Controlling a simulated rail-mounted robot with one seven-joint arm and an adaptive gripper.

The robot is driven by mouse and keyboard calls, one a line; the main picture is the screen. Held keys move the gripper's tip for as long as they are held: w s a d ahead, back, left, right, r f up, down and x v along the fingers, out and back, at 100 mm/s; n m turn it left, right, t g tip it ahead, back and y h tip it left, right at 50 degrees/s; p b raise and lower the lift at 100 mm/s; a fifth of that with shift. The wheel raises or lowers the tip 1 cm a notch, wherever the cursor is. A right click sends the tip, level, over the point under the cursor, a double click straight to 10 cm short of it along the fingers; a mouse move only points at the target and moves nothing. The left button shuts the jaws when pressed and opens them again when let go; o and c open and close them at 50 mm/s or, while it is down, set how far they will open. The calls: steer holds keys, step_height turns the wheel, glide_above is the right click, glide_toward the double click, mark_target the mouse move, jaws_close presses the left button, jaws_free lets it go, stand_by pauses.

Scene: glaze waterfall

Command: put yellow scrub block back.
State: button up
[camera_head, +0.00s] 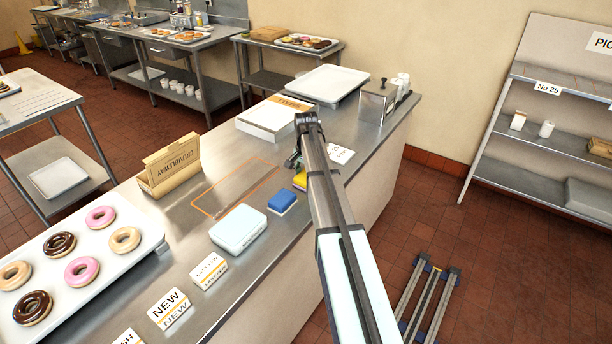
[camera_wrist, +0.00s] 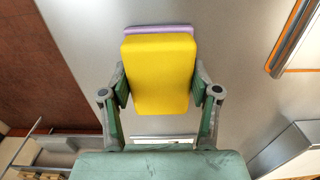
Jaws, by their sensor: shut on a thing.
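The yellow scrub block (camera_wrist: 158,75) is between the two fingers of my gripper (camera_wrist: 160,88) in the wrist view, with a purple layer (camera_wrist: 160,29) showing along its far edge. My gripper is shut on it. In the head view my gripper (camera_head: 296,166) is over the steel counter, mostly hidden by my arm. A small part of the yellow block (camera_head: 300,180) shows beside the arm, close to the counter top. Whether it touches the counter cannot be told.
A blue block (camera_head: 282,201) and a pale blue-white box (camera_head: 238,229) sit on the counter (camera_head: 190,235) nearby. An orange outlined rectangle (camera_head: 218,213) lies left of them. A cardboard box (camera_head: 170,166), a white box (camera_head: 275,117), a donut tray (camera_head: 150,244) and sign cards (camera_head: 170,307) stand around.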

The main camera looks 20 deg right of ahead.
steer(key=shift+f, duration=0.2)
steer(key=o, duration=1)
steer(key=shift+r, duration=0.1)
step_height(320, 180, up, 12)
steer(key=b, duration=0.3)
steer(key=shift+r, duration=0.15)
